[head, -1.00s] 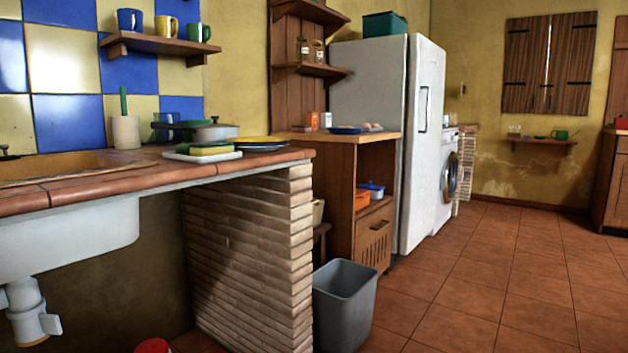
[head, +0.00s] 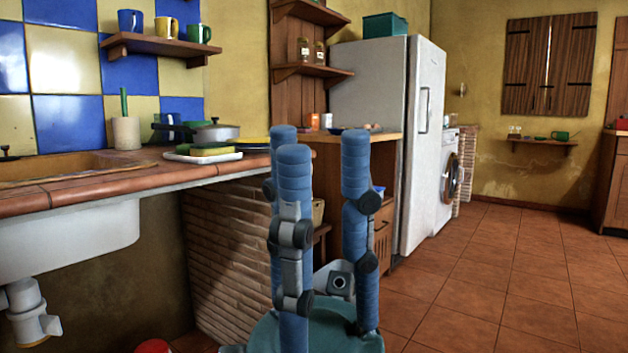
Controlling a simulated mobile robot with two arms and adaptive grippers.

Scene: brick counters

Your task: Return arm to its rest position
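My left gripper (head: 322,145) is in the lower middle of the head view, with its blue segmented fingers pointing up. Two fingers stand on the left and one on the right, with a wide empty gap between them. Its green-grey palm (head: 315,325) is at the bottom of the picture. My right gripper is not in view.
The tiled counter (head: 120,180) with a sink and dishes runs along the left. A wooden cabinet (head: 385,150) and a white fridge (head: 420,150) stand behind the gripper. The tiled floor (head: 500,280) on the right is clear. A red object (head: 152,346) shows at the bottom left.

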